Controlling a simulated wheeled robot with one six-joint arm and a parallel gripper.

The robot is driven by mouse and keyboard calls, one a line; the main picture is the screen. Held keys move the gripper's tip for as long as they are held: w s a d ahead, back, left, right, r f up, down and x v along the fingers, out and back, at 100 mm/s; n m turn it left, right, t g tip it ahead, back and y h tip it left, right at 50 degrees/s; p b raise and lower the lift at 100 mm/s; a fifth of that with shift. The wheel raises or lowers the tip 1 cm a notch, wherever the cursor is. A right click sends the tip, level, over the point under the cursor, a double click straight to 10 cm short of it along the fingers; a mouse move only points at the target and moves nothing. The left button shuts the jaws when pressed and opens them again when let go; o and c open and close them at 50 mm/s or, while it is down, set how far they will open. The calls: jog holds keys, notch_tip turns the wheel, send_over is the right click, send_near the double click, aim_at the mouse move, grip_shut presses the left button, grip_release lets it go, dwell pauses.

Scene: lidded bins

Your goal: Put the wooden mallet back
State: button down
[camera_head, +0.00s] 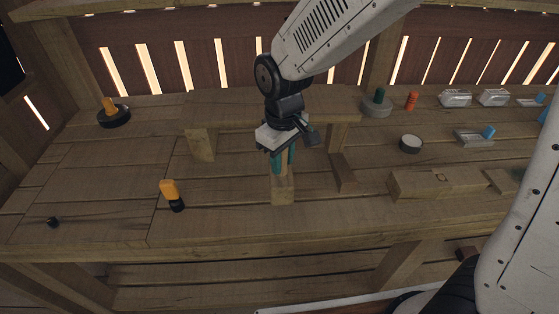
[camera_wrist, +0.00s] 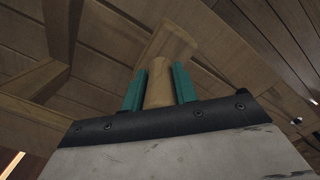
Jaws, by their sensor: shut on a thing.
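The wooden mallet shows its pale block head (camera_head: 283,190) at the middle of the bench in the head view, below my gripper (camera_head: 282,163). My gripper's teal fingers are shut on the mallet's round handle (camera_wrist: 158,85), with one finger on each side in the wrist view. The mallet head (camera_wrist: 173,42) lies beyond the fingertips. The handle points up into the gripper and the head is down. I cannot tell whether the head touches the bench or hangs just above it. The gripper hides much of the handle in the head view.
A raised wooden rack (camera_head: 230,107) on legs stands behind the mallet. An orange-and-black tool (camera_head: 172,194) lies to the left. A wooden block with a hole (camera_head: 437,181) and a round grey-topped piece (camera_head: 411,144) sit to the right. The front left bench is mostly clear.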

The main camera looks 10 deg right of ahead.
jog(key=shift+f, duration=1.75)
jog(key=shift+f, duration=0.1)
jog(key=c, duration=1.1)
grip_release()
